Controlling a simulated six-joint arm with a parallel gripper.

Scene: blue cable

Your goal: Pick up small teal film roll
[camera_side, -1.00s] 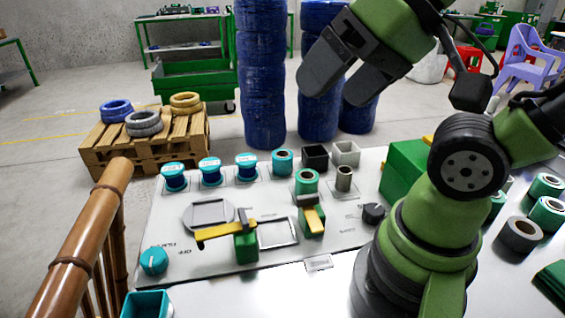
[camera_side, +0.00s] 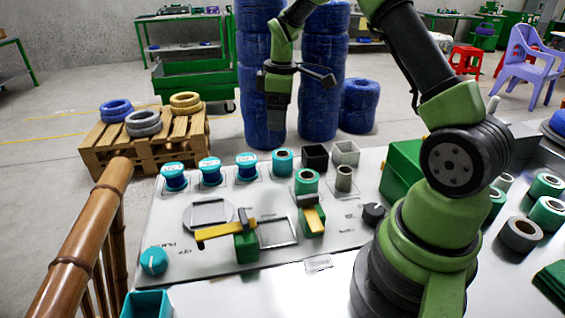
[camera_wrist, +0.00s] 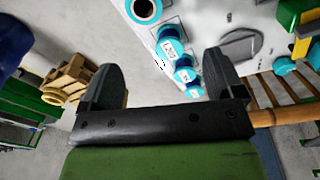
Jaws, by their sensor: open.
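A teal film roll with a dark open core (camera_side: 282,160) stands at the back of the white panel. A similar teal-green roll (camera_side: 306,181) stands just in front of it. Which of them is the small one, I cannot tell. My gripper (camera_side: 298,78) is in the air above and behind the panel, in front of the blue stacks. In the wrist view its two dark fingers (camera_wrist: 160,72) are spread apart with nothing between them. A teal roll (camera_wrist: 144,10) shows at the top of that view, beyond the fingertips.
Several teal-and-blue spools (camera_side: 211,171) stand left of the rolls. A black box (camera_side: 315,157), a pale box (camera_side: 345,153) and a grey roll (camera_side: 344,178) are on the right. A yellow-handled clamp (camera_side: 226,231) lies in front. A bamboo rail (camera_side: 82,245) edges the left.

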